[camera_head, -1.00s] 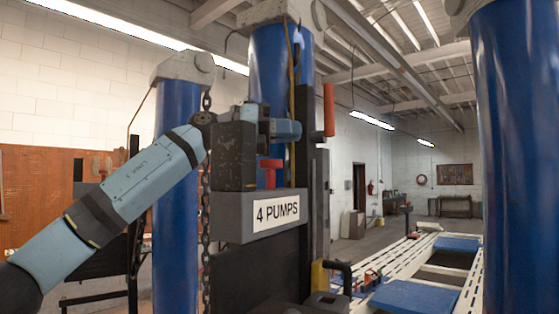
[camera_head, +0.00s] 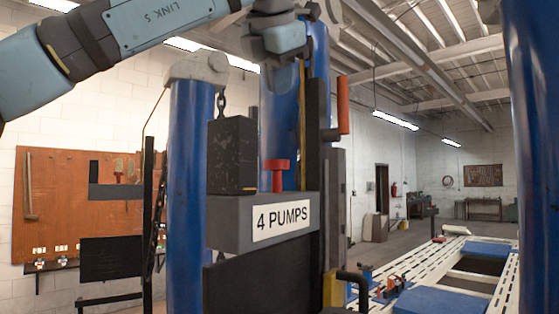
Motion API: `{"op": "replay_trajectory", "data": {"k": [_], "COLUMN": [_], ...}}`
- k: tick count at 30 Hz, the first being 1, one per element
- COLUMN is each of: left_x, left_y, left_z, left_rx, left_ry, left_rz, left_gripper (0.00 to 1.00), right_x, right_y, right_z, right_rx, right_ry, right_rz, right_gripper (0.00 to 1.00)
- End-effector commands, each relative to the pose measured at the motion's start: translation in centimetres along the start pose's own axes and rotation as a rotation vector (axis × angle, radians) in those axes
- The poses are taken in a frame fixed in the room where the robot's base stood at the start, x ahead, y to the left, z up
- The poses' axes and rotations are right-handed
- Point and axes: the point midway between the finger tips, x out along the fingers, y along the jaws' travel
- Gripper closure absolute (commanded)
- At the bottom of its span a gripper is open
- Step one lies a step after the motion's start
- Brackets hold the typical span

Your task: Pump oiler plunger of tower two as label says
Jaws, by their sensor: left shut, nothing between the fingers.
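The red plunger (camera_head: 277,165) stands upright on the grey oiler box (camera_head: 231,226), its wide cap on top of a short stem. A white label (camera_head: 281,219) on the box's front reads "4 PUMPS". The blue tower column (camera_head: 281,122) rises behind it. My left arm comes in from the upper left. My left gripper (camera_head: 277,72) is shut and empty, pointing down above the plunger with a clear gap between them. Its fingertips are small and hard to make out against the column. My right gripper is out of view.
A dark block (camera_head: 231,155) hangs on a chain left of the plunger. A red-gripped lever (camera_head: 343,106) juts out on the right. Another blue column (camera_head: 186,190) stands left. A white lift platform (camera_head: 465,255) lies at the lower right.

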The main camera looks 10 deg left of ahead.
Motion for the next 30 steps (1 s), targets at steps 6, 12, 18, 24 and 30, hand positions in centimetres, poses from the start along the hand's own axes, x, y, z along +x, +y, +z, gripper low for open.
{"op": "replay_trajectory", "data": {"k": [6,12,18,24,30], "left_x": [0.0,0.7,2.4,4.4,6.0], "left_y": [-0.1,-0.5,-1.8,-3.2,-4.4], "left_z": [0.0,-0.4,-1.7,-3.2,-4.3], "left_rx": [0.001,0.002,0.002,0.002,0.001], "left_ry": [-0.001,0.000,-0.001,-0.002,-0.002], "left_rz": [-0.003,-0.004,-0.005,-0.005,-0.006], "left_gripper": [1.00,1.00,1.00,1.00,1.00], "right_x": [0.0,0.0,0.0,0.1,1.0], "right_y": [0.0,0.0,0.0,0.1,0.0], "right_z": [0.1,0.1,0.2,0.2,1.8], "right_rx": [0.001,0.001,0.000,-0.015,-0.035], "right_ry": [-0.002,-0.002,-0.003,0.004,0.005], "right_rz": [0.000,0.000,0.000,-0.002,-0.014], "right_gripper": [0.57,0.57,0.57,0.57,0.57]}}
